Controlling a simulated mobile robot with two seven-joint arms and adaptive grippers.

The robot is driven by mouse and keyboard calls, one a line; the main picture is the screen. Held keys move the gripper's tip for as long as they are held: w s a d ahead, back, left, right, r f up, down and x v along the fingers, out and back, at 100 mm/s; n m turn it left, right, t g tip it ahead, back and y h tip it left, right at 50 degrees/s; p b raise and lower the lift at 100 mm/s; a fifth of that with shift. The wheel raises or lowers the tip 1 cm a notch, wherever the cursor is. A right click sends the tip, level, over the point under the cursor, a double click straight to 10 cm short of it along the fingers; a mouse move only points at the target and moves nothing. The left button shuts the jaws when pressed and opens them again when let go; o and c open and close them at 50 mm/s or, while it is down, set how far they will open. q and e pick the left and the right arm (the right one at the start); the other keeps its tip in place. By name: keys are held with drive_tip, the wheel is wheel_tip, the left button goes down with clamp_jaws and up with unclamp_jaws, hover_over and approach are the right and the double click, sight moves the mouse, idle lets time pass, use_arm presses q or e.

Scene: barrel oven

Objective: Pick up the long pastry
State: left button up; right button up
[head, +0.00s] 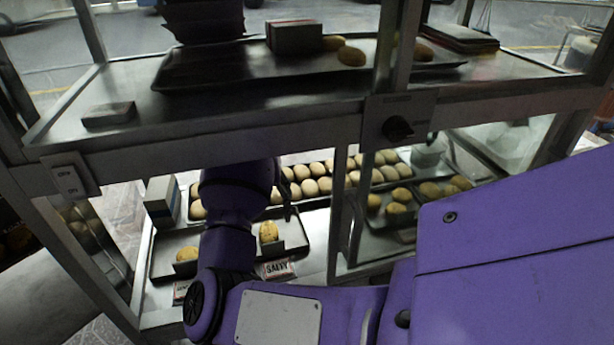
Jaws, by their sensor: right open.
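Two golden pastries lie in a dark tray (160,262) on the lower shelf: one pastry (268,231) right of my purple right arm, and another pastry (187,254) left of it. I cannot tell whether either is the long pastry. My right arm comes in from the right and reaches into the lower shelf. My right gripper (286,207) is open, mostly hidden behind my own wrist, near the back edge of this tray. It holds nothing that I can see. My left gripper is out of view.
Trays of round buns (310,187) fill the back of the lower shelf. A box (162,200) stands at left. The metal upper shelf edge (240,146) and a post (340,215) bound the opening. The upper shelf holds another tray (215,75).

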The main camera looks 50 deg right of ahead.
sight(267, 231)
drive_tip(key=shift+a, duration=0.25)
drive_tip(key=shift+f, duration=0.25)
wheel_tip(267, 231, down, 3)
drive_tip(key=shift+w+a+r, duration=0.15)
drive_tip(key=shift+r, duration=0.05)
drive_tip(key=f, duration=0.1)
drive_tip(key=f+b, duration=0.1)
drive_tip(key=f, duration=0.2)
drive_tip(key=shift+a+f, duration=0.25)
drive_tip(key=shift+f, duration=0.15)
drive_tip(key=shift+c, duration=0.2)
drive_tip(key=c, duration=1.1)
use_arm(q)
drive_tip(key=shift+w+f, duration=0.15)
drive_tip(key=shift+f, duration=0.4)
use_arm(e)
drive_tip(key=shift+c, duration=0.4)
